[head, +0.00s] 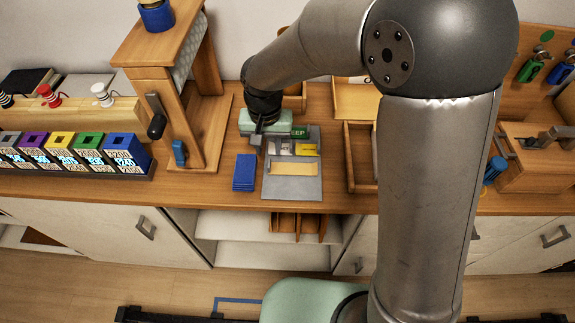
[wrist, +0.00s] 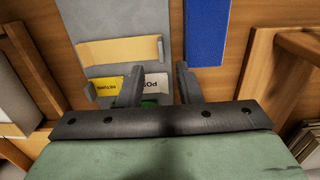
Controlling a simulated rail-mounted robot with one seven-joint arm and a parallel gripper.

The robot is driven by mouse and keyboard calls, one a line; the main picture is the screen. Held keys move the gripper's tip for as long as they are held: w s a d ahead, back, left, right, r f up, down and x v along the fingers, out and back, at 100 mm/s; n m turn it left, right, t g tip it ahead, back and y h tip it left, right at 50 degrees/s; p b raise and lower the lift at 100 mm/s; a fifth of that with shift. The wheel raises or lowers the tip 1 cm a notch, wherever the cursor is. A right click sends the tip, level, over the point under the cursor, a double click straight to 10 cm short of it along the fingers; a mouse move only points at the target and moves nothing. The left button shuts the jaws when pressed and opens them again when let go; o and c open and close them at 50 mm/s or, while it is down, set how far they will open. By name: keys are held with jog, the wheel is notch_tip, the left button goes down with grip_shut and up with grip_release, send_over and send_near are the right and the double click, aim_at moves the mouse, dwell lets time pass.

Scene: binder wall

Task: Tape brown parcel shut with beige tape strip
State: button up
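The beige tape strip (head: 294,168) lies across a grey board (head: 309,189) on the wooden counter. It also shows in the wrist view (wrist: 120,52), with small raised ends on the board. My gripper (head: 258,141) is over the back left part of the board. In the wrist view my gripper's two fingers (wrist: 158,70) are apart with nothing held between them. They are over the label end of the board, beside the strip and not around it. A yellow label (wrist: 107,87), a white label (wrist: 157,80) and a partly hidden green label lie there. I cannot make out the brown parcel.
A blue pad (head: 244,172) lies left of the board. A wooden stand (head: 152,85) with a lever rises farther left, near a row of coloured boxes (head: 60,153). A wooden tray (head: 361,187) stands right of the board. My arm hides part of the counter at right.

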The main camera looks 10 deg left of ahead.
aim_at(269, 163)
jog(key=shift+s+a+f+p, duration=0.1)
jog(key=shift+f+p, duration=0.6)
jog(key=shift+f, duration=2.35)
grip_shut()
